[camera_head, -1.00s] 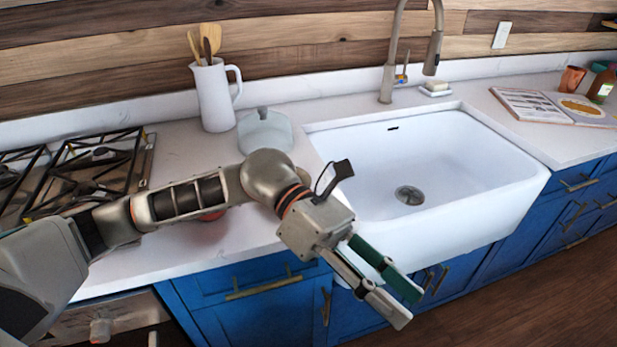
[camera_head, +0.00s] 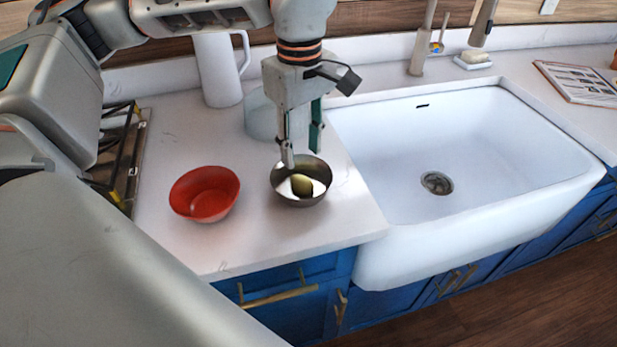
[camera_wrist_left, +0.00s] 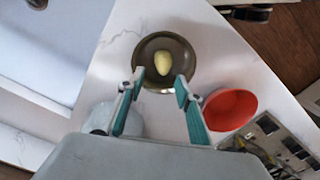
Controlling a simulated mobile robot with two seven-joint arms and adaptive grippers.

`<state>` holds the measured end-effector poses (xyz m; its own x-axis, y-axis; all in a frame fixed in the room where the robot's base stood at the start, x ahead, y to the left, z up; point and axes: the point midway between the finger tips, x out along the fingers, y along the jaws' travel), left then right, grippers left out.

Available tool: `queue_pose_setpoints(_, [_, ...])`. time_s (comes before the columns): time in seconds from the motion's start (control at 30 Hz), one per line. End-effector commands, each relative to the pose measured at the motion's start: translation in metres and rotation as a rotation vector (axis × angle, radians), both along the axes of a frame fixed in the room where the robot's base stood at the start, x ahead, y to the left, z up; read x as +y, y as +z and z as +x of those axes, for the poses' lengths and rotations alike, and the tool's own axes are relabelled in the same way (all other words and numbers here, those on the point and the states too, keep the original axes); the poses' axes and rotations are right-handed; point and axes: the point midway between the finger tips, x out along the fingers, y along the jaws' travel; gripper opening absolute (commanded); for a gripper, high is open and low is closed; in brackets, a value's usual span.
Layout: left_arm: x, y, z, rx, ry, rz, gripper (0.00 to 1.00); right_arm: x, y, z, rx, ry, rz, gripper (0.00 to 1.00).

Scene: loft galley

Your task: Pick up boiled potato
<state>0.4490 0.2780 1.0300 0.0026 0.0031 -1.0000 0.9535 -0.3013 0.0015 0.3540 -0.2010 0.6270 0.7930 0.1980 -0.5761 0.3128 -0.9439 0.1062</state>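The boiled potato (camera_head: 301,184) is pale yellow and lies in a dark metal bowl (camera_head: 288,198) on the white counter. My left gripper (camera_head: 301,160) points down above the back of the bowl, its fingers apart and empty. In the left wrist view the potato (camera_wrist_left: 163,63) lies in the bowl (camera_wrist_left: 183,48), ahead of and between the open fingertips (camera_wrist_left: 158,88). The fingers do not appear to touch it. My right gripper is not in view.
A red bowl (camera_head: 205,194) stands left of the metal bowl. A glass lidded dish (camera_head: 260,117) and a white pitcher (camera_head: 218,75) stand behind. The white sink (camera_head: 470,215) is to the right. The stove is at the left.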

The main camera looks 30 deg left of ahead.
Motion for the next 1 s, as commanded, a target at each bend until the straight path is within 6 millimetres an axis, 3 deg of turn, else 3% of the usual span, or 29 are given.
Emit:
queue_pose_setpoints(0.53, [-0.003,-0.067,-0.006,0.006,0.001,-0.002,0.35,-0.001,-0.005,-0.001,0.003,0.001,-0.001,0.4])
queue_pose_setpoints(0.87, [-0.004,-0.072,-0.005,0.002,0.0,-0.004,0.35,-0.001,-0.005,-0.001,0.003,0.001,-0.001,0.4])
queue_pose_setpoints(0.97, [-0.004,-0.072,-0.005,0.002,0.0,-0.004,0.09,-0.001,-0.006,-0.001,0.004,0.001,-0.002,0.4])
queue_pose_setpoints(1.0, [-0.004,-0.072,-0.005,0.002,0.0,-0.004,0.08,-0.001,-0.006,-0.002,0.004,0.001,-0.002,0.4])
